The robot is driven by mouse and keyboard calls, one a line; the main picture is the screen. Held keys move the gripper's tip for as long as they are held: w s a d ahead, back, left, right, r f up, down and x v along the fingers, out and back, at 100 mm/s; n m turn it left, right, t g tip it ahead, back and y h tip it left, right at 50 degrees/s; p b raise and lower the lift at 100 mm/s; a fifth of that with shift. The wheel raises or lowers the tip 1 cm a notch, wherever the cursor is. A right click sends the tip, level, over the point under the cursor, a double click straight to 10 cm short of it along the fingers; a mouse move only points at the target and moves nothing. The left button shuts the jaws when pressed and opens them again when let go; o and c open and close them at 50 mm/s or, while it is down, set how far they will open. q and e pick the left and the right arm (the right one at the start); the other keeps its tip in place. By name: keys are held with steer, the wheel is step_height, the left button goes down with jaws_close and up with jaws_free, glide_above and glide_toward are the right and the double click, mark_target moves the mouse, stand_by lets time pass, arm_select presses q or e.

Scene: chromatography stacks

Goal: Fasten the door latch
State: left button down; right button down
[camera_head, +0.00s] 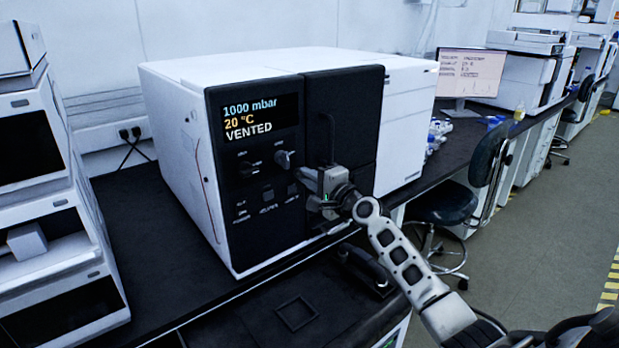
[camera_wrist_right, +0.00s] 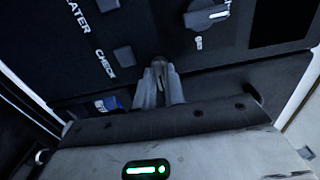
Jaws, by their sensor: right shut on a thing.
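The instrument (camera_head: 225,170) has a black front panel and a dark door (camera_head: 343,115) on its right, which looks shut in the head view. My right gripper (camera_head: 312,188) is at the panel's lower right, by the door's edge. In the right wrist view its fingers (camera_wrist_right: 160,88) are shut on a small grey part that I take to be the door latch (camera_wrist_right: 159,66). The fingers and wrist hide most of this part, so its angle cannot be told. A grey knob (camera_head: 284,158) sits up and left of the gripper; it also shows in the wrist view (camera_wrist_right: 207,14). My left gripper is not in view.
The panel's screen (camera_head: 250,118) reads 1000 mbar, 20 °C, VENTED. Push buttons (camera_head: 267,192) sit close beside the gripper. A stacked white instrument (camera_head: 50,200) stands at the left. A chair (camera_head: 455,200) stands at the right. The black bench (camera_head: 150,225) is clear between the instruments.

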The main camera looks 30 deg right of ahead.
steer(key=shift+r, duration=0.1)
steer(key=c, duration=1.5)
jaws_free()
steer(key=s, duration=1)
steer(key=s+d, duration=0.1)
steer(key=s, duration=0.4)
steer(key=shift+s+d+b, duration=0.1)
steer(key=shift+s+b, duration=0.3)
